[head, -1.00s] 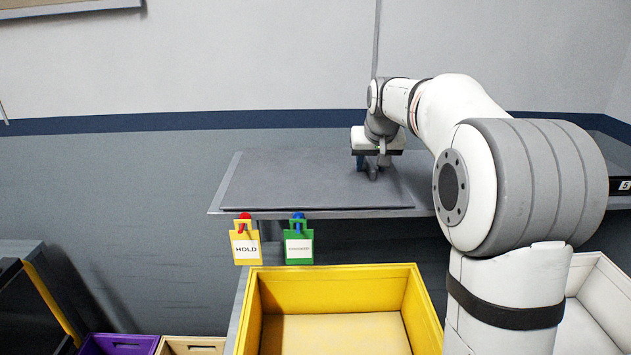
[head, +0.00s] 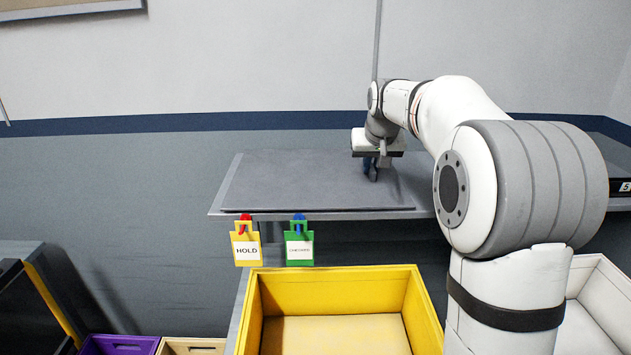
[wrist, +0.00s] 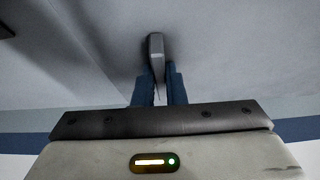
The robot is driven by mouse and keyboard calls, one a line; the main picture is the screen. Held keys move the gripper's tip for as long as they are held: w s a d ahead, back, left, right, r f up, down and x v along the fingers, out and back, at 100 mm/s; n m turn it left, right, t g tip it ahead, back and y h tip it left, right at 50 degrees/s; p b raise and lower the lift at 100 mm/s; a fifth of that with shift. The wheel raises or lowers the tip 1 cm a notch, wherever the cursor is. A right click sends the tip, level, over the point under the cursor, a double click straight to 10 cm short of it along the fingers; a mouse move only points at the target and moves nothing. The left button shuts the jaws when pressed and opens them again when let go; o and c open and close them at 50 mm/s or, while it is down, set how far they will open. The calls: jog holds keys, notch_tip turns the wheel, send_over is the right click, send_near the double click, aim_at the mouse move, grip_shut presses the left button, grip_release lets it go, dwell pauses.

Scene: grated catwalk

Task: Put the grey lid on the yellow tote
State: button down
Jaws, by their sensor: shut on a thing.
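The grey lid (head: 290,182) is a flat, dark grey panel lying level on a grey shelf against the wall in the head view. My gripper (head: 371,173) points down over the right part of the lid. In the wrist view its blue fingers (wrist: 158,85) are shut on a small grey handle (wrist: 155,48) that stands up from the lid (wrist: 235,55). The yellow tote (head: 340,278) is open, at the bottom middle of the head view, nearer than the shelf. Its inside looks empty, and its near side is cut off by the frame.
A yellow HOLD tag (head: 246,252) and a green tag (head: 299,250) hang at the shelf's front edge (head: 330,215). A white bin (head: 600,300) stands right of the tote, partly behind my arm. Purple (head: 118,345) and tan (head: 190,346) crates are at lower left.

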jog(key=shift+r, duration=0.1)
jog(key=shift+r+p, duration=2)
jog(key=shift+r, duration=0.45)
